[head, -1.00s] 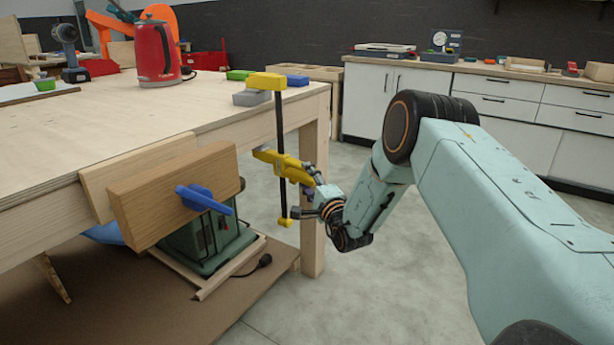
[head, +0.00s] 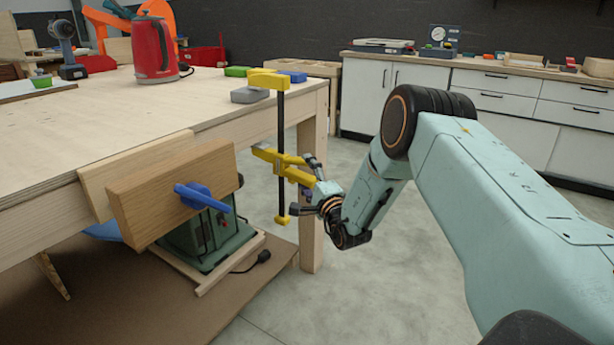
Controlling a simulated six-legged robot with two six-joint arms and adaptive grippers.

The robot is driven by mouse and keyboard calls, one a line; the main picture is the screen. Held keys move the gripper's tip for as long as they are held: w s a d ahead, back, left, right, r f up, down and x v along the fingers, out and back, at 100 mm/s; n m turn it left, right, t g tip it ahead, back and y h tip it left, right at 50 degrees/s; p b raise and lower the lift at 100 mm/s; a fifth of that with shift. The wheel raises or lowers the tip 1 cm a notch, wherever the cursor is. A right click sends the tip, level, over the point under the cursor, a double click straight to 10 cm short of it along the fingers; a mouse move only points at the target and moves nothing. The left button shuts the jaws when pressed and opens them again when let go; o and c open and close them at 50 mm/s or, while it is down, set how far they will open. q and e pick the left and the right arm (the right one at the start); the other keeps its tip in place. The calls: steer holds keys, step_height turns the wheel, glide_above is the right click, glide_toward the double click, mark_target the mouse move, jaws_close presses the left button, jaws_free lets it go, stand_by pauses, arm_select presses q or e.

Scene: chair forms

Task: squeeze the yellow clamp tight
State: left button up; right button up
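The yellow clamp stands upright at the table's right corner. Its upper jaw (head: 268,79) lies over the table top, and its dark bar (head: 281,120) runs down past the edge. Its yellow sliding body and handle (head: 290,166) sit below the top, pointing right toward my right gripper. A yellow end piece (head: 283,220) is at the bar's bottom. My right gripper (head: 306,186) has its fingers spread, one above and one below the handle's end. Whether either finger touches it is too small to tell. My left gripper is out of view.
The wooden table (head: 90,120) carries a red kettle (head: 155,50) and small trays near the clamp. A green machine (head: 207,238) sits below. Open floor lies to the right, before white cabinets (head: 425,100).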

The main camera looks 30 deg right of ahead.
steer(key=shift+w+r, duration=0.15)
stand_by(0.5)
steer(key=shift+w+d+b, duration=0.15)
steer(key=shift+w+b, duration=0.25)
steer(key=shift+w, duration=0.25)
steer(key=shift+o, duration=0.2)
jaws_close()
stand_by(0.4)
steer(key=shift+s, duration=0.2)
steer(key=shift+s+a+f+p, duration=0.1)
steer(key=shift+s+f+p, duration=0.1)
steer(key=shift+s, duration=0.15)
steer(key=shift+s+a+f+p, duration=0.1)
steer(key=shift+s+p, duration=0.1)
steer(key=shift+s, duration=0.1)
